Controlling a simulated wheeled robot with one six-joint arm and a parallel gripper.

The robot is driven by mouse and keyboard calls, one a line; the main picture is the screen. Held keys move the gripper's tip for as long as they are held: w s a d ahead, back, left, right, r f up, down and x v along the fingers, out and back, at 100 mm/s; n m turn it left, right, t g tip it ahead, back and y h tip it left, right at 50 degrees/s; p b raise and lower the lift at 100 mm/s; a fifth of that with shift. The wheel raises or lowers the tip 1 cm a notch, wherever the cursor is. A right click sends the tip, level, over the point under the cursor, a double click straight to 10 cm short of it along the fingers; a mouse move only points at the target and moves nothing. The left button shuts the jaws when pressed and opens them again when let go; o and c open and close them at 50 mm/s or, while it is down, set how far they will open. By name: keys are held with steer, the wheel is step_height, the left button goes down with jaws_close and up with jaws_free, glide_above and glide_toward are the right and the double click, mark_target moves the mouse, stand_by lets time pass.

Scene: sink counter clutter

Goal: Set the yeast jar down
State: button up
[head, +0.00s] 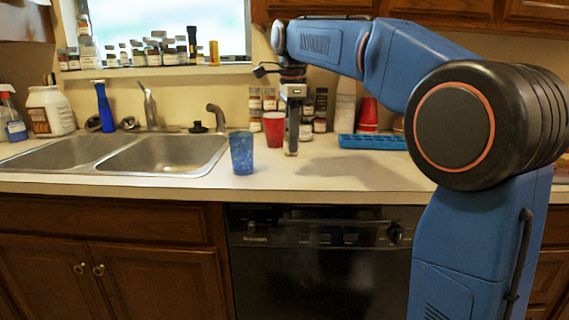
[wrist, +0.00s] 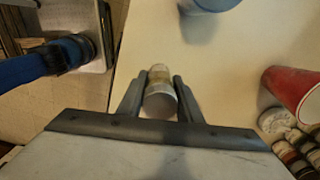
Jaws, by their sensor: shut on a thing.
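In the head view my gripper (head: 291,138) points straight down over the counter (head: 270,182), to the right of the blue cup. The jar (head: 291,151) shows there only as a small piece at the fingertips. It is low and upright, close to the counter top; I cannot tell whether it touches.
A blue cup (head: 241,153) stands to the left of my gripper, and a red cup (head: 273,129) just behind it. Several spice jars (head: 320,110) stand against the back wall. A blue tray (head: 372,142) lies to the right. The counter in front and right is clear.

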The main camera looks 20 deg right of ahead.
mark_target(288, 157)
steer(key=shift+s+a+f, duration=0.2)
steer(key=shift+a+f, duration=0.35)
steer(key=shift+f, duration=2.15)
steer(key=shift+f, duration=0.15)
steer(key=o, duration=1.1)
step_height(288, 157, up, 12)
steer(key=shift+r, duration=0.15)
